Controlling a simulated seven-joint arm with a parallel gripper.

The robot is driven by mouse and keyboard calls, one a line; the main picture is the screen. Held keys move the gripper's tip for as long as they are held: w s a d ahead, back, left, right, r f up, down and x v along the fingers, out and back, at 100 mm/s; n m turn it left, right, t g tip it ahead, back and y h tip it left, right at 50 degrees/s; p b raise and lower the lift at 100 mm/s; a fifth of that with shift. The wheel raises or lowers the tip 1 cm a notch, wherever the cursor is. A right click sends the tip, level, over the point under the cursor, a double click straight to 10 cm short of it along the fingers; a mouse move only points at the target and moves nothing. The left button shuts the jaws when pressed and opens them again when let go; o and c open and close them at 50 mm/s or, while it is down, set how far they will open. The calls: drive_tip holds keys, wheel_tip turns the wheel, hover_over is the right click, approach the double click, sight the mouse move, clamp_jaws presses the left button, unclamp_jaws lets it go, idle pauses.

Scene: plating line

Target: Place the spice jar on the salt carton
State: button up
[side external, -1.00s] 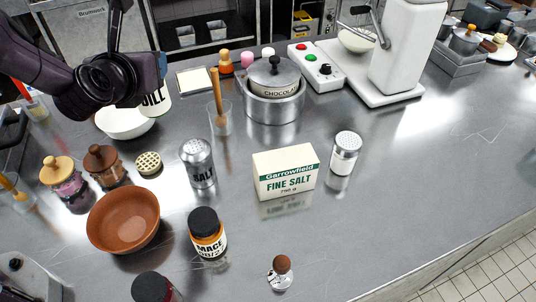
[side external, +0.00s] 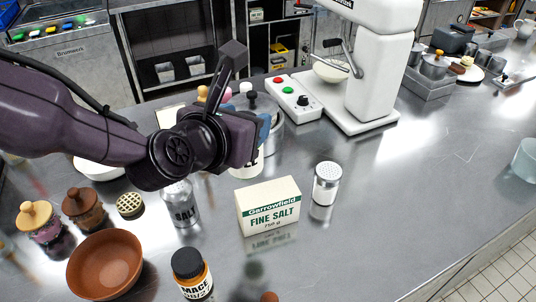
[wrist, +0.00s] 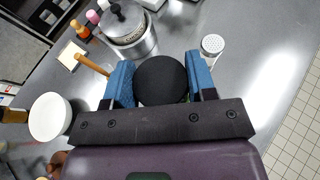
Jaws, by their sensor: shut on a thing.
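The spice jar has a black lid (wrist: 161,79) and a white body (side external: 247,167) with part of a dark label showing. My gripper (wrist: 160,84) has its blue fingers on both sides of the lid and is shut on the jar. In the side view my gripper (side external: 262,130) holds the jar upright. The salt carton (side external: 268,207), white with a green band and "FINE SALT", stands upright on the counter. The jar's lower end appears just above the carton's top edge in the picture, apart from it; its exact depth is unclear. The carton is hidden in the wrist view.
A silver-topped shaker (side external: 327,184) stands right of the carton; a salt shaker (side external: 181,204) stands left. A mace jar (side external: 192,274) and terracotta bowl (side external: 105,264) are nearer. Behind are a lidded pot (wrist: 125,25) and a control box (side external: 293,99).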

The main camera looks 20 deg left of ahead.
sight(252, 167)
drive_tip(key=shift+w+d+f, duration=0.4)
drive_tip(key=shift+w+f, duration=0.25)
drive_tip(key=shift+f, duration=0.8)
drive_tip(key=shift+w+d+f, duration=0.45)
drive_tip(key=shift+w+f, duration=0.2)
drive_tip(key=shift+f, duration=0.75)
drive_tip(key=shift+w+d+f, duration=0.4)
drive_tip(key=shift+w+f, duration=0.25)
drive_tip(key=shift+f, duration=0.8)
drive_tip(key=shift+f, duration=0.1)
drive_tip(key=o, duration=1)
drive_tip(key=shift+f, duration=0.1)
drive_tip(key=shift+o, duration=0.2)
drive_tip(key=v, duration=1.2)
